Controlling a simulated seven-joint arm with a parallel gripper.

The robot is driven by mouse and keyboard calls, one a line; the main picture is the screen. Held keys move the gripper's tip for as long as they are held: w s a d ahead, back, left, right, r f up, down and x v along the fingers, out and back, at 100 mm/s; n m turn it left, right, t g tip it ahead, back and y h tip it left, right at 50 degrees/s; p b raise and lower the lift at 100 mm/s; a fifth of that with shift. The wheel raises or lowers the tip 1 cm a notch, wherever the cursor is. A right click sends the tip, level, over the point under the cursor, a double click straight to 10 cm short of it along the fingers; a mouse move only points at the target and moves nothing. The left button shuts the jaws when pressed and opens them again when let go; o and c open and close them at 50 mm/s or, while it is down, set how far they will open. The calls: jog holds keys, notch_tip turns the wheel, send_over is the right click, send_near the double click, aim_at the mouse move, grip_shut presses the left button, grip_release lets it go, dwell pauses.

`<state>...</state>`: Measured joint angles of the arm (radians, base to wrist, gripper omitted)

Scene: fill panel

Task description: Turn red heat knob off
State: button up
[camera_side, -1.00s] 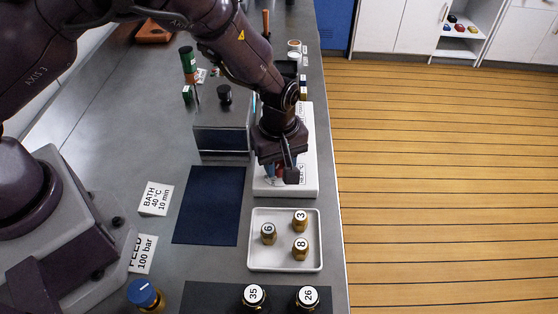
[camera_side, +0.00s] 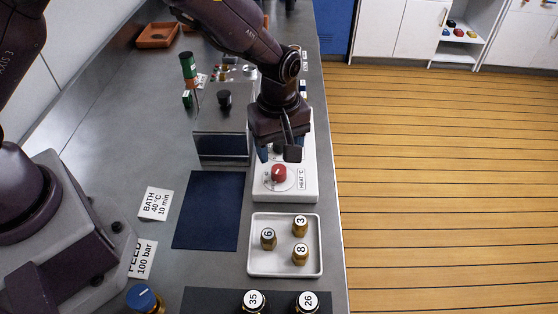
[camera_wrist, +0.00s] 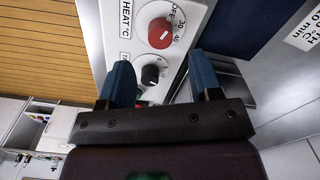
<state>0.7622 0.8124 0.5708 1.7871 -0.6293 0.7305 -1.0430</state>
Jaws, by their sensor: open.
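The red heat knob (camera_side: 279,173) sits on the front of the white panel (camera_side: 305,196), next to a "HEAT °C" label. In the wrist view the red knob (camera_wrist: 160,33) has a dial around it marked OFF, 30 and 40. A small white mark shows on the knob, but I cannot tell exactly which number it points to. My gripper (camera_side: 278,153) is open and empty, above and behind the red knob and apart from it. In the wrist view its blue fingers (camera_wrist: 162,78) stand on either side of a black knob (camera_wrist: 150,75).
A white tray (camera_side: 257,262) with several numbered vials stands in front of the panel. A dark blue mat (camera_side: 208,210) lies to its left. A grey metal box (camera_side: 221,130) stands close beside my gripper. The counter's right edge is near the panel.

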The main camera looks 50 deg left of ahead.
aim_at(279, 169)
notch_tip(279, 169, up, 7)
jog(key=shift+f, duration=0.1)
dwell(0.4)
jog(key=s+a+r+m+t, duration=0.2)
jog(key=s+a+r+m, duration=0.4)
jog(key=s+r, duration=0.3)
jog(key=s+a+r+m+t, duration=0.3)
jog(key=s+a+r+m, duration=0.4)
jog(key=s+r, duration=0.2)
jog(key=shift+s+a+r+m+t, duration=0.15)
jog(key=shift+s+a+m+t, duration=0.15)
jog(key=shift+s, duration=0.7)
